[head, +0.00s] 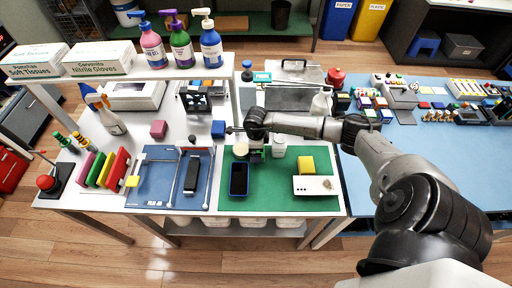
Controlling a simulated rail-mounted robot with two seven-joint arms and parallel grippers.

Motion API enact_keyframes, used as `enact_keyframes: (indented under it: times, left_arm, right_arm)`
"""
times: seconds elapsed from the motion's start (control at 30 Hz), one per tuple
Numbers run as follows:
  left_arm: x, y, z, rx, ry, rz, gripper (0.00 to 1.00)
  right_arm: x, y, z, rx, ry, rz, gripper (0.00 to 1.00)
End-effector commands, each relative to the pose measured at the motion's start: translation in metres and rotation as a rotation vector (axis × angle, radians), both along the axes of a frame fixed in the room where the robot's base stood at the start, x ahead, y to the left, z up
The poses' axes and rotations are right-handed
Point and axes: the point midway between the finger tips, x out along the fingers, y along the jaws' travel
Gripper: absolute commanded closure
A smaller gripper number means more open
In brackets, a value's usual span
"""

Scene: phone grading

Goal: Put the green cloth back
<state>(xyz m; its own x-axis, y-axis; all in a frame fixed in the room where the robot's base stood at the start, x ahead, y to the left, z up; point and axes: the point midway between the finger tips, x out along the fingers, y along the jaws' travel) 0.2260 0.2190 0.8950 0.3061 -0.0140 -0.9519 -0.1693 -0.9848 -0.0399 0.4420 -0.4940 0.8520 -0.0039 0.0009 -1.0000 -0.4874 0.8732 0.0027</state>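My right gripper (231,130) reaches in from the right over the middle of the table. My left gripper is not in view.
A red slab (119,167) ends the row. A blue mat (150,194) and a green mat (263,202) bear phones and a yellow block (306,164). A raised shelf (110,76) holds boxes and pump bottles.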

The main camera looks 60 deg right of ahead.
Motion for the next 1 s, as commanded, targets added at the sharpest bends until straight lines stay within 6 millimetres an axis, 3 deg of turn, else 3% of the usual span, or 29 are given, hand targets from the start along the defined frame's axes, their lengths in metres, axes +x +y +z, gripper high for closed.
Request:
enact_keyframes:
  times: [0.27, 0.7, 1.0]
  left_arm:
    - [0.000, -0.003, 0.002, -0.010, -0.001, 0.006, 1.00]
    - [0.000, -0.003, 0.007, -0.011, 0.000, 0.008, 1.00]
    - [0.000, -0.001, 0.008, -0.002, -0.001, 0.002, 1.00]
  right_arm:
    - [0.001, -0.001, 0.013, -0.003, -0.001, 0.002, 0.00]
    - [0.001, -0.001, 0.096, -0.002, -0.002, 0.001, 0.00]
    - [0.001, 0.000, 0.131, -0.001, 0.000, 0.000, 0.00]
